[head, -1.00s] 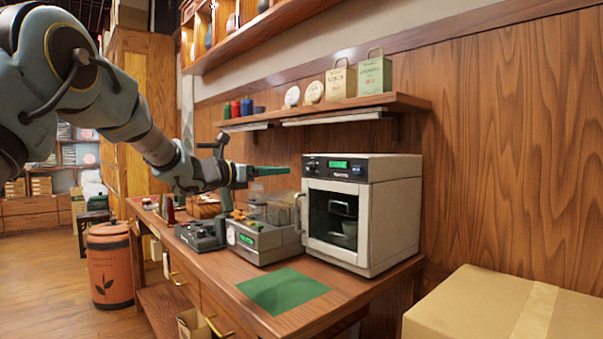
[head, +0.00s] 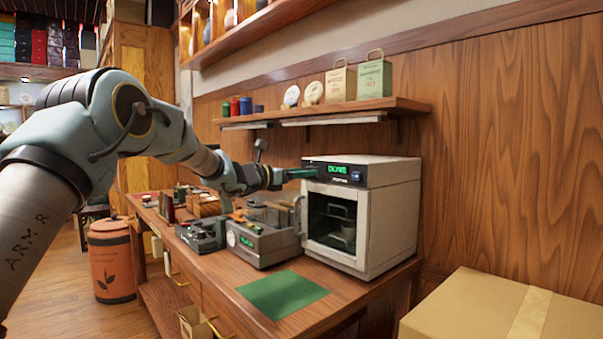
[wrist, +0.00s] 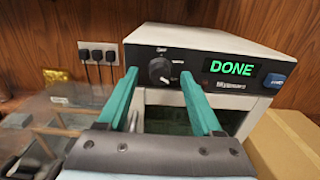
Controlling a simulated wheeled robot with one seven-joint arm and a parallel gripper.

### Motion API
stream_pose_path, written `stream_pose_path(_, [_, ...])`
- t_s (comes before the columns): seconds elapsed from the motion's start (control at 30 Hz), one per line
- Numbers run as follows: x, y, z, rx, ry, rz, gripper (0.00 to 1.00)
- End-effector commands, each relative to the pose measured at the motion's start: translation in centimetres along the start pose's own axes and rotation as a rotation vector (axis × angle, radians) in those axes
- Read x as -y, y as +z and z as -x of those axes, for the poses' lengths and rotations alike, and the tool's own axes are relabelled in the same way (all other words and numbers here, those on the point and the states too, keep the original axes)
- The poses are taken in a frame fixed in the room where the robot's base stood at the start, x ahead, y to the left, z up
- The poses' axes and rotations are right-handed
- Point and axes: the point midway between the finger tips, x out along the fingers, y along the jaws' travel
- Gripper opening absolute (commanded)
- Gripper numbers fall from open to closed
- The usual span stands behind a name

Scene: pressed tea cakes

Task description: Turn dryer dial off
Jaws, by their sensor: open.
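The dryer (head: 395,215) is a white box with a glass door and a black top panel, standing on the wooden counter. Its green display (wrist: 231,68) reads DONE in the wrist view. The black round dial (wrist: 159,71) with a pale pointer mark sits left of the display. My gripper (wrist: 160,76) is open, and its two teal fingers appear on either side of the dial in the wrist view. I cannot tell whether they touch it. In the head view my gripper (head: 302,173) is at the panel's left end and hides the dial.
A blue button (wrist: 275,80) is at the panel's right end. A grey scale-like device (head: 262,243) stands left of the dryer, and a green mat (head: 282,294) lies in front. A wooden shelf (head: 330,113) runs above. A cardboard box (head: 480,312) is at the lower right.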

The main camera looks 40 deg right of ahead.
Motion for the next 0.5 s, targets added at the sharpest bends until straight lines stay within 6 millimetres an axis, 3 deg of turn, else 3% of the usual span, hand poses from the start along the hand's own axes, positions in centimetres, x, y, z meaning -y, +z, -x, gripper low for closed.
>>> stream_pose_path(0.07, [-0.01,0.00,0.02,0.000,0.000,0.000,0.62])
stream_pose_path(0.5, [-0.02,0.00,0.04,0.000,0.000,0.000,0.12])
